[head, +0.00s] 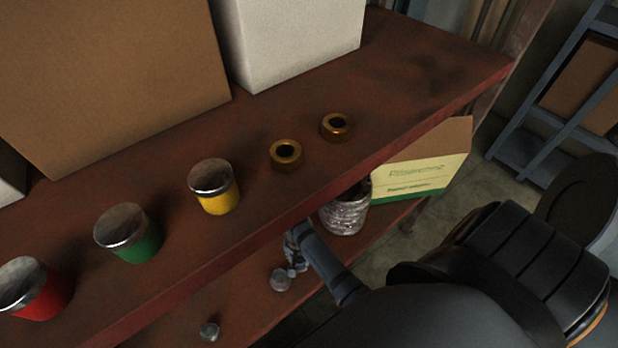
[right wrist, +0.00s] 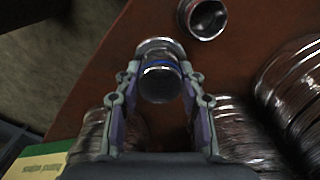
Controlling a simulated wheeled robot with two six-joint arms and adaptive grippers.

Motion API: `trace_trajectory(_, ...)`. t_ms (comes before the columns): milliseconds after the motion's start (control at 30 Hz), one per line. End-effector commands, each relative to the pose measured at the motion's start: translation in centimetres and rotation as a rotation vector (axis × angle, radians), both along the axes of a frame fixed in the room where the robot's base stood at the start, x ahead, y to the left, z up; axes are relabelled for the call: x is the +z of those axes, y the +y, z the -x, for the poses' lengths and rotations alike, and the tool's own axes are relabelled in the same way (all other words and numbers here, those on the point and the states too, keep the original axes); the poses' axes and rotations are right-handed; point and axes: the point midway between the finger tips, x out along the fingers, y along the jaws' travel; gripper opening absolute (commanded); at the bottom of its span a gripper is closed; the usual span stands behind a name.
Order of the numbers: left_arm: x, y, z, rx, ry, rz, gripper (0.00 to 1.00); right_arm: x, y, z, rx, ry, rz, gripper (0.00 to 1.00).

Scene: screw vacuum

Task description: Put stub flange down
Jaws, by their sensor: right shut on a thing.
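My right gripper (head: 291,266) is low, in front of the upper shelf's edge and over the lower shelf. In the right wrist view its fingers (right wrist: 160,88) are shut on the stub flange (right wrist: 160,82), a short shiny metal tube with a blue band. Whether the flange touches the lower shelf I cannot tell. A second metal piece (right wrist: 205,18), round and hollow, lies on the shelf near it; a small one also shows in the head view (head: 209,332). My left gripper is not in view.
The lower shelf (head: 240,300) also holds a ribbed silver bellows (head: 345,214) and a green-and-yellow carton (head: 420,170). The upper shelf (head: 400,85) carries red (head: 45,292), green (head: 142,243) and yellow (head: 219,200) cans, two brass rings (head: 287,163) and large boxes. Ribbed pieces (right wrist: 290,85) stand close around my gripper.

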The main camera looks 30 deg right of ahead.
Motion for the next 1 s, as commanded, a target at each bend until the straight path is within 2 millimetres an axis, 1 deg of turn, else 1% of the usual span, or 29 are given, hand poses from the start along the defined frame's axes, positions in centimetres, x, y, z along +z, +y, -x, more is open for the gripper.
trace_trajectory(33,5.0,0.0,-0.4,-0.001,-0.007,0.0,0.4,3.1,0.0,1.9,-0.13,0.009,0.001,0.0)
trace_trajectory(100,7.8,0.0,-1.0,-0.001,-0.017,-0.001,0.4,3.6,0.0,4.1,-0.32,0.007,0.001,0.0)
trace_trajectory(200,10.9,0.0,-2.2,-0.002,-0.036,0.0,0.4,4.2,0.0,6.9,-0.552,0.003,0.0,0.0)
trace_trajectory(233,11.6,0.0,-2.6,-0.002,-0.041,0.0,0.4,4.4,0.0,7.5,-0.61,0.002,-0.002,0.0)
trace_trajectory(300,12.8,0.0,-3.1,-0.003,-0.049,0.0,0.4,4.5,0.0,8.9,-0.72,0.001,-0.003,0.0)
trace_trajectory(400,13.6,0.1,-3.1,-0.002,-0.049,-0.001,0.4,4.4,-0.1,10.1,-0.82,-0.002,-0.004,0.0)
trace_trajectory(500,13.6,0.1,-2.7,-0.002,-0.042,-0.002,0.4,4.2,-0.1,10.5,-0.862,-0.004,-0.006,0.0)
trace_trajectory(600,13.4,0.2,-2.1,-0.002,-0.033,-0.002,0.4,3.9,-0.1,10.4,-0.869,-0.005,-0.005,0.0)
trace_trajectory(667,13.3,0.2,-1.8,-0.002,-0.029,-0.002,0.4,3.6,-0.4,9.8,-0.867,-0.005,-0.004,0.0)
trace_trajectory(733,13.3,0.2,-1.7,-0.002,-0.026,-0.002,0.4,3.1,-1.1,8.5,-0.865,-0.007,-0.002,0.0)
trace_trajectory(767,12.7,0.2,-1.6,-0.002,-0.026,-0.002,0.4,2.3,-1.5,7.8,-0.866,-0.008,-0.003,0.0)
trace_trajectory(800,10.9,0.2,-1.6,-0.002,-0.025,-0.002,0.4,1.1,-2.0,6.7,-0.866,-0.01,-0.004,0.0)
trace_trajectory(833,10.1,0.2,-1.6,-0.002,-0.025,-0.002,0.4,0.6,-2.4,5.8,-0.866,-0.012,-0.004,0.0)
trace_trajectory(900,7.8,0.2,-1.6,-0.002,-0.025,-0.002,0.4,-0.6,-3.2,4.2,-0.865,-0.01,-0.004,0.0)
trace_trajectory(1000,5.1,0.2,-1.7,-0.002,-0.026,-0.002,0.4,-1.7,-4.3,2.0,-0.865,-0.01,-0.005,0.0)
